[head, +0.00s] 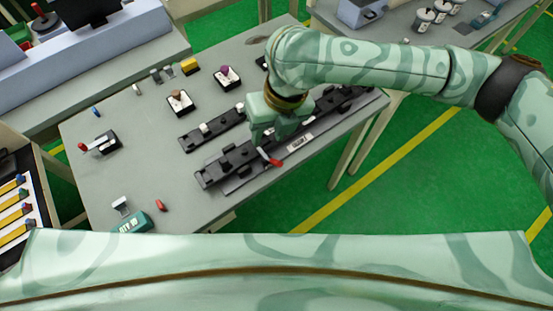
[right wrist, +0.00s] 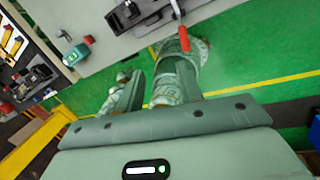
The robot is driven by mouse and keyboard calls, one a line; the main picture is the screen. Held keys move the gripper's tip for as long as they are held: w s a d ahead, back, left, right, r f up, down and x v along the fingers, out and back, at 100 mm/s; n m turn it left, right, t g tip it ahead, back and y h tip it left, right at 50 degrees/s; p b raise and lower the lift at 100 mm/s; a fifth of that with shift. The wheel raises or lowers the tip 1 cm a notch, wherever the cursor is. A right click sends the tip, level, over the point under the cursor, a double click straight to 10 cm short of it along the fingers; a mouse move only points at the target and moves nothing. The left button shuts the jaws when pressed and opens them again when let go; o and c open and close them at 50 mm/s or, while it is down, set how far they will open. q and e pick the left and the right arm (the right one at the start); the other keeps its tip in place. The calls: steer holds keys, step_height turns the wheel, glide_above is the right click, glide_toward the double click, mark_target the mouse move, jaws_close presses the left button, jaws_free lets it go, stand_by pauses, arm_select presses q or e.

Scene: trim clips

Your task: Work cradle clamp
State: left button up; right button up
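The work cradle (head: 222,170) is a long black fixture along the table's front right edge. A clamp lever with a red handle (head: 275,162) sticks out from its front side. The red handle also shows in the right wrist view (right wrist: 184,38), just ahead of my fingers. My right gripper (head: 262,138) is over the cradle, pointing down, close to the lever. In the right wrist view its two fingers (right wrist: 163,62) stand apart with nothing between them. I cannot tell whether a finger touches the handle. The gripper and forearm hide part of the cradle. My left gripper is not in view.
A second black rail (head: 212,128) lies behind the cradle. Switch boxes (head: 179,102), a red-knobbed clamp (head: 101,145), a green power tool (head: 135,222) and a small red piece (head: 160,205) are on the grey table (head: 130,180). The table's left middle is mostly clear.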

mark_target(277, 162)
steer(key=shift+n+h, duration=0.5)
steer(key=shift+h, duration=0.2)
steer(key=f, duration=0.5)
steer(key=d+f+b, duration=0.1)
steer(key=f, duration=0.4)
steer(key=w+f+b, duration=0.1)
steer(key=f, duration=0.4)
steer(key=shift+d+f, duration=0.2)
steer(key=shift+s, duration=0.1)
jaws_close()
